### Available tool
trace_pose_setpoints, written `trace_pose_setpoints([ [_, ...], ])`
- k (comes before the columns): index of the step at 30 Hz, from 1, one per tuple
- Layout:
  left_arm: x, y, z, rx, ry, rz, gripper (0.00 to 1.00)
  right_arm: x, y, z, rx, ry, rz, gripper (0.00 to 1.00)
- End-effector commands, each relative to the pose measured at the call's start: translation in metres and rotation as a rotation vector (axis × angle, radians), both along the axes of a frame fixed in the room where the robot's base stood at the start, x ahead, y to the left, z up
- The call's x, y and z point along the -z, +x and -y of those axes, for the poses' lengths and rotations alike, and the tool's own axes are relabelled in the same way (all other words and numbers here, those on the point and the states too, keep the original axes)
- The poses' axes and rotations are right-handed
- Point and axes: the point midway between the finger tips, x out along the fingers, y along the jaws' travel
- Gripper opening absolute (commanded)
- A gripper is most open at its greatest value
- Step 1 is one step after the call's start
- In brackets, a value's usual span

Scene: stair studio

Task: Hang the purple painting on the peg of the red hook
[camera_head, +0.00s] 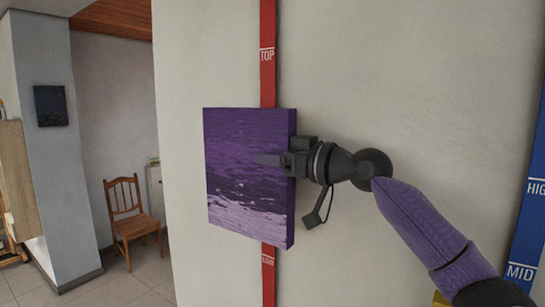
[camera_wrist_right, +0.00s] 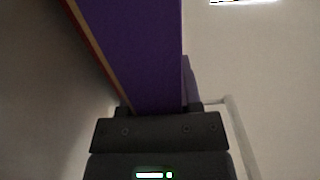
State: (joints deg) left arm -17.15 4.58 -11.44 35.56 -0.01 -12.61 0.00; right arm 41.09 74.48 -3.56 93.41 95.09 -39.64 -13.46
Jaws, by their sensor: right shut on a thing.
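The purple painting (camera_head: 248,195) is a square canvas with dark purple bands and paler lilac at the bottom. It is upright in front of the wall, over the red strip. My right gripper (camera_head: 278,160) is shut on its right edge, with a finger across its front face. In the right wrist view the painting's purple side (camera_wrist_right: 135,50) rises from my gripper. No red hook or peg shows; the painting covers the middle of the red strip. Whether the painting touches the wall cannot be told. My left gripper is not in view.
The red vertical strip (camera_head: 267,85) on the pale wall reads TOP above the painting, with another label below it. A blue strip (camera_head: 527,235) marked MID is at the far right. A wooden chair (camera_head: 130,215) and a dark picture (camera_head: 50,105) are at the left.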

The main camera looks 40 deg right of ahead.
Motion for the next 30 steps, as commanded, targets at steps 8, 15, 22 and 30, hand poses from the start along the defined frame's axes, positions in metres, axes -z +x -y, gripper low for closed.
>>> trace_pose_setpoints([
  [8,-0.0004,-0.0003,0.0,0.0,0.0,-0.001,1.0,-0.0009,-0.0001,-0.0001,0.0,0.001,0.002,0.0],
  [15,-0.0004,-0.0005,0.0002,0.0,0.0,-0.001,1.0,-0.0009,-0.0001,-0.0001,0.0,0.001,0.002,0.0],
  [22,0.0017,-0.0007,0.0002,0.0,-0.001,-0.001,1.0,0.0011,-0.0001,-0.0001,0.0,0.0,0.001,0.0],
  [30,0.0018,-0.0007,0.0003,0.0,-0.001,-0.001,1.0,0.0014,-0.0001,-0.0001,0.0,0.0,0.001,0.85],
])
